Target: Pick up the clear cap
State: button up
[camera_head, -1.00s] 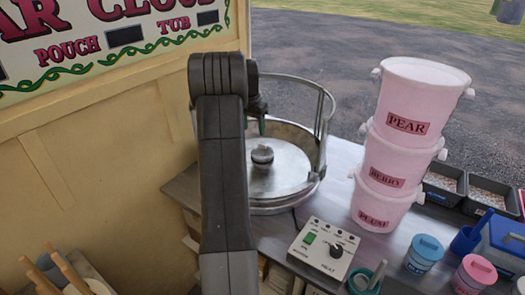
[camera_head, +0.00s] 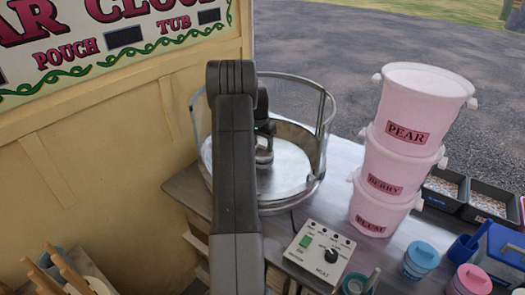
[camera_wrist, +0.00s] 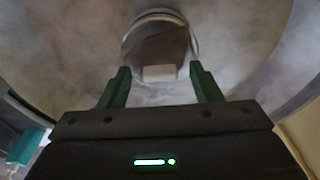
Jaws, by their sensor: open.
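The wide round metal pan (camera_head: 308,190) stands on the counter, with a pale disc-like floor. At its centre is a small grey, rounded, knob-like piece (camera_head: 264,158), the likeliest clear cap, though I cannot tell whether it is see-through. My gripper (camera_head: 265,131) is directly over it, and my arm hides part of the pan's left side. In the wrist view the rounded piece (camera_wrist: 160,42) shows shiny and upright just beyond my open green fingers (camera_wrist: 159,73), roughly centred between them. I see no contact. Nothing is held.
A thin rail (camera_head: 328,105) rises around the pan. A control box (camera_head: 319,254) stands in front of it. A yellow panel is at left.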

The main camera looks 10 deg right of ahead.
jog(key=c, duration=1.1)
jog(key=shift+r, duration=0.15)
